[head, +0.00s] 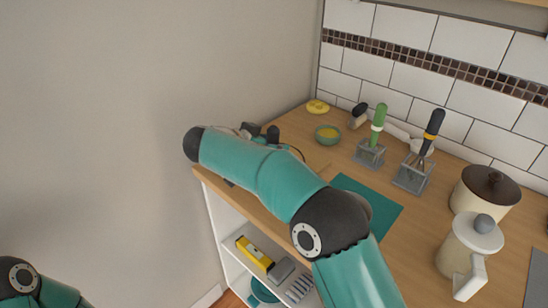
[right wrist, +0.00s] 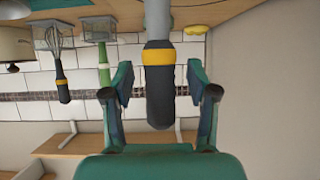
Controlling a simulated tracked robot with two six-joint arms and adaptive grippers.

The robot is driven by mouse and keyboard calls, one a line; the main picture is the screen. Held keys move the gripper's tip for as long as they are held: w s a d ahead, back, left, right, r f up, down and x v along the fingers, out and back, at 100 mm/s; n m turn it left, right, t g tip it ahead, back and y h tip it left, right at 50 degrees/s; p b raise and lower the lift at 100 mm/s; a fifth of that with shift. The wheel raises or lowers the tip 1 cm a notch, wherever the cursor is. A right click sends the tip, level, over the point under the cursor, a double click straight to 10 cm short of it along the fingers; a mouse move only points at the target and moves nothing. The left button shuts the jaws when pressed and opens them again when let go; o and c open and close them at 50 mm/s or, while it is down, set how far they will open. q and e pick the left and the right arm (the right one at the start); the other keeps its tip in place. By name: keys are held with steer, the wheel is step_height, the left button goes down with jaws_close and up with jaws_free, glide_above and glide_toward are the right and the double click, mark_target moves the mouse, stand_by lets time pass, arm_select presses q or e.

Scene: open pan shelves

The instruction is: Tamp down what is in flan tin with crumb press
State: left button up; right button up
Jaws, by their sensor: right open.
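In the right wrist view, which is upside down, an upright dark handle with a yellow band (right wrist: 160,80) and a pale shaft stands between my right gripper's fingers (right wrist: 160,95). It looks like the crumb press, but its working end is out of frame. The fingers are open, with a gap on each side of the handle. In the head view my right gripper (head: 262,133) is at the counter's far left end, partly hidden by my arm. I cannot make out the flan tin; my arm covers part of the counter. My left gripper is out of view.
A green bowl with yellow contents (head: 328,134) and a yellow item (head: 318,107) stand behind. A green-handled tool (head: 379,118) and a whisk (head: 431,130) stand in holders. A canister (head: 484,190) and a white jug (head: 465,250) are right. A teal mat (head: 385,208) is clear.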

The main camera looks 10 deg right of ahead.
mark_target(272, 128)
steer(key=shift+b, duration=0.4)
stand_by(0.4)
jaws_close()
steer(key=shift+r, duration=0.25)
steer(key=shift+r+p, duration=0.5)
steer(key=shift+r, duration=0.35)
steer(key=shift+r, duration=0.15)
steer(key=shift+r+p, duration=1.6)
steer(key=shift+r, duration=0.75)
